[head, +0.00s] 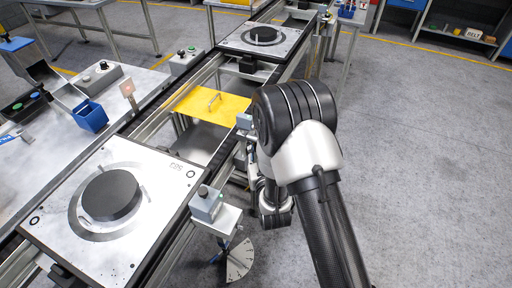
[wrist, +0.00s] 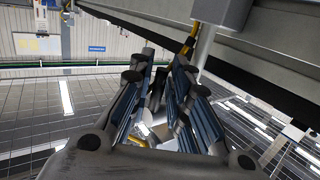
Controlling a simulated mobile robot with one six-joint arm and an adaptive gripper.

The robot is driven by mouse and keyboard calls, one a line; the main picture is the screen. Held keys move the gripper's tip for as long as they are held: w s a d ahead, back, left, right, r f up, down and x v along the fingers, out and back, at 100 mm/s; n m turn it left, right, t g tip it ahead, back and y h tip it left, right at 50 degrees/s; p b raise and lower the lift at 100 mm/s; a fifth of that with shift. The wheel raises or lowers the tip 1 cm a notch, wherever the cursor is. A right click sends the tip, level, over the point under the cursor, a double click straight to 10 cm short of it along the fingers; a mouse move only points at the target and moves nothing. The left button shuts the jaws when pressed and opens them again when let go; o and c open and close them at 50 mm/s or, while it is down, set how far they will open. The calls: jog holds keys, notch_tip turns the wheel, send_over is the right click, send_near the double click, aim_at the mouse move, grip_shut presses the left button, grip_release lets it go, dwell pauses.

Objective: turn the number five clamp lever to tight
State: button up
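My gripper (wrist: 160,72) points upward in the wrist view, its two blue-grey fingers apart with a gap between them. A yellow bar (wrist: 190,42) beside a grey post shows just beyond the fingertips, under a rail; I cannot tell whether it is the number five clamp lever. Dark and pale parts show in the gap, too unclear to name. In the head view my arm hides the gripper and what is in front of it. A grey sector plate with marks (head: 238,262) hangs below the near rail box (head: 207,205). No number five label is readable.
A near pallet (head: 60,215) with a black disc (head: 110,195) and a far pallet (head: 250,42) sit on the conveyor, with a yellow plate (head: 205,104) between them. A bench with a blue bin (head: 90,116) stands at left. The floor at right is clear.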

jog(key=v, duration=0.7)
jog(key=shift+s, duration=0.25)
jog(key=shift+r, duration=0.1)
